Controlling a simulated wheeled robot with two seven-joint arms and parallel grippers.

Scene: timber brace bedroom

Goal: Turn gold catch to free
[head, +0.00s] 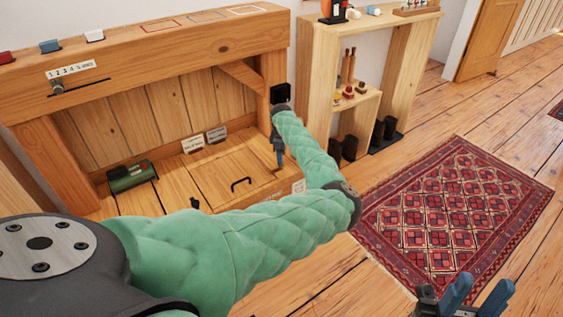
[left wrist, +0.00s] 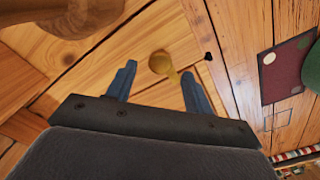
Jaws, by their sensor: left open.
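The gold catch (left wrist: 160,63) shows in the left wrist view as a round gold knob with a short arm pointing toward the lower right, on a wooden surface. My left gripper (left wrist: 158,88) is open, with its blue fingers on either side of the catch's arm. I cannot tell whether they touch it. In the head view my left gripper (head: 278,150) hangs by the right post of the wooden bench; I cannot make out the catch there. My right gripper (head: 477,295) is at the bottom right, its blue fingers apart and empty, over the floor.
The bench (head: 180,50) has a slider with a number label (head: 72,70), a dark green cylinder (head: 130,175) and a panel with a black handle (head: 241,183). A wooden shelf (head: 318,75) stands to its right. A red rug (head: 455,215) lies on the open floor.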

